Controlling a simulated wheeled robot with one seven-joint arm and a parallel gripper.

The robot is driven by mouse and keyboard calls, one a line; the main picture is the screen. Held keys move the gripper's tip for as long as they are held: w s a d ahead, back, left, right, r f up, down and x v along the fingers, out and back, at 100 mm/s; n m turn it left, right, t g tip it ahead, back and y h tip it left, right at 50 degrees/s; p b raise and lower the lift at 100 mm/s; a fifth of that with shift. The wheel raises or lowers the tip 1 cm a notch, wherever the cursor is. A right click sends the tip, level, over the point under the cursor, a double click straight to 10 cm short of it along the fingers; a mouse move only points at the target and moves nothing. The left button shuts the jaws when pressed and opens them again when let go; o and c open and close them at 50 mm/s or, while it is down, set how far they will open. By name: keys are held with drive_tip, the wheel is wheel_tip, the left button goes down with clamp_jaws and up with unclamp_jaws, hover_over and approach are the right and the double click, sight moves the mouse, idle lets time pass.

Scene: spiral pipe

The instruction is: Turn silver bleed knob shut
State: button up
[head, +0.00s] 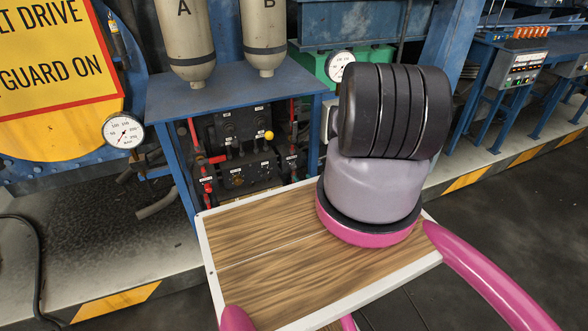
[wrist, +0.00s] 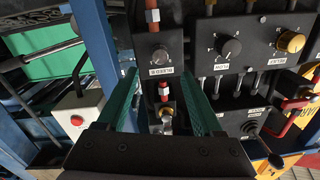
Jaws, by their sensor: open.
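In the wrist view my gripper (wrist: 157,75) is open, its two green fingers spread on either side of a narrow strip of the black valve panel. The head view shows the valve panel (head: 237,150) under the blue bench, but my gripper and the silver knob cannot be made out there.
A black dial (wrist: 229,48) and a brass knob (wrist: 290,42) sit on the panel in the wrist view. A red-handled valve (wrist: 296,104) is at right, and a blue post with a box bearing a red button (wrist: 77,120) at left. Several pipes run close by.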

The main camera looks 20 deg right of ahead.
sight(294, 168)
drive_tip(key=w, duration=0.8)
drive_tip(key=shift+w, duration=0.2)
clamp_jaws()
